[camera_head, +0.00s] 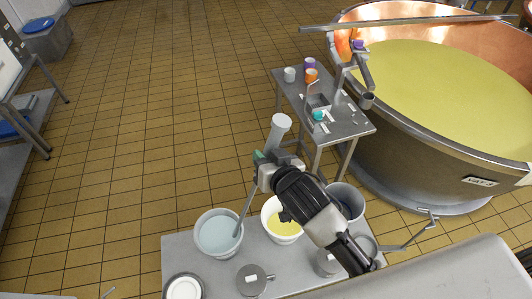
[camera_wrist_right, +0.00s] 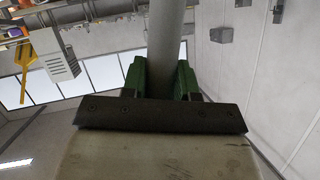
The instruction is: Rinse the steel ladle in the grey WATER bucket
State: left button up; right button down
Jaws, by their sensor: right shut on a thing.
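My right gripper (camera_head: 266,172) is shut on a thick pale grey cylindrical handle (camera_head: 279,128), which stands up above the jaws. The same handle shows between the green fingers in the right wrist view (camera_wrist_right: 166,50). Below the gripper a thin grey shaft (camera_head: 247,210), seemingly of the steel ladle, slants down to the left into a pale grey bucket (camera_head: 201,249) with pale blue liquid (camera_head: 216,233). The lower end is at the right inside of the bucket. The ladle's bowl is not visible, and I cannot tell how deep it is. No WATER label is readable. My left gripper is out of view.
A white bucket with yellow liquid (camera_head: 282,226) stands just right, partly behind my arm. A darker grey bucket (camera_head: 347,191) is beyond it. A small table (camera_head: 350,127) and the copper vat (camera_head: 430,150) stand behind.

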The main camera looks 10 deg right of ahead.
aim_at(266, 148)
jog(key=shift+r, duration=0.1)
jog(key=shift+w+r+p, duration=0.1)
jog(key=shift+r+p, duration=0.25)
jog(key=shift+p, duration=0.05)
notch_tip(266, 148, up, 2)
jog(key=shift+r+p, duration=0.25)
jog(key=shift+p, duration=0.85)
notch_tip(266, 148, up, 12)
jog(key=shift+r+b, duration=0.15)
jog(key=shift+b, duration=0.2)
